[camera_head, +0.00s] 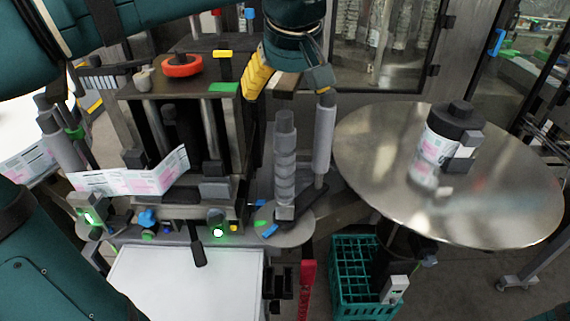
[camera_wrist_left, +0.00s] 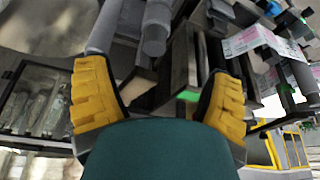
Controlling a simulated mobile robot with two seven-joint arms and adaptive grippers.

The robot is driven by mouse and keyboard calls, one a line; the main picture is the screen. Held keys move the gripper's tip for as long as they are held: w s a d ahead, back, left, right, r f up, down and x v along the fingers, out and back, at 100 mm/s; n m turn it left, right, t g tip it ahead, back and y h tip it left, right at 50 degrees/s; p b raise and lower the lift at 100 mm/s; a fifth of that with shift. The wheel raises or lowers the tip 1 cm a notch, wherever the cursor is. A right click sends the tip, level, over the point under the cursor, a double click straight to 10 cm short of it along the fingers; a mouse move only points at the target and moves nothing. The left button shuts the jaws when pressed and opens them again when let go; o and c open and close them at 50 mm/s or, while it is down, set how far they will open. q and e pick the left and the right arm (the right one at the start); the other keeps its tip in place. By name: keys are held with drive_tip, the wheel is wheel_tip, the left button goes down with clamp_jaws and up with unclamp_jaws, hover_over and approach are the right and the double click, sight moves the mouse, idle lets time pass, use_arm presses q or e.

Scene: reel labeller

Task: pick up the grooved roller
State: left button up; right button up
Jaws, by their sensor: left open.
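The grooved roller (camera_head: 286,165) is a grey upright cylinder with ring-like bands, standing on a round grey plate at the right of the labelling machine. In the left wrist view a grey roller (camera_wrist_left: 156,28), seen end-on and likely the same one, lies beyond the finger gap. My left gripper (camera_head: 287,92) has yellow ridged fingers spread apart and empty. It is above the grooved roller's top, apart from it. Its two fingers also frame the left wrist view (camera_wrist_left: 158,85). My right gripper is not in view.
A smooth grey roller (camera_head: 325,135) stands close behind and right of the grooved one. A green crate (camera_head: 350,310) stands below. The machine's dark housing (camera_head: 225,120) is close on the left.

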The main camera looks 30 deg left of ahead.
sight(284, 130)
use_arm(q)
drive_tip(key=x, duration=0.6)
drive_tip(key=shift+f+b, duration=0.2)
drive_tip(key=shift+b, duration=0.15)
drive_tip(key=shift+d+b+x, duration=0.15)
drive_tip(key=shift+x, duration=1.15)
drive_tip(key=shift+d+b+x, duration=0.15)
drive_tip(key=shift+x, duration=1.2)
drive_tip(key=shift+w, duration=0.1)
drive_tip(key=c, duration=1.4)
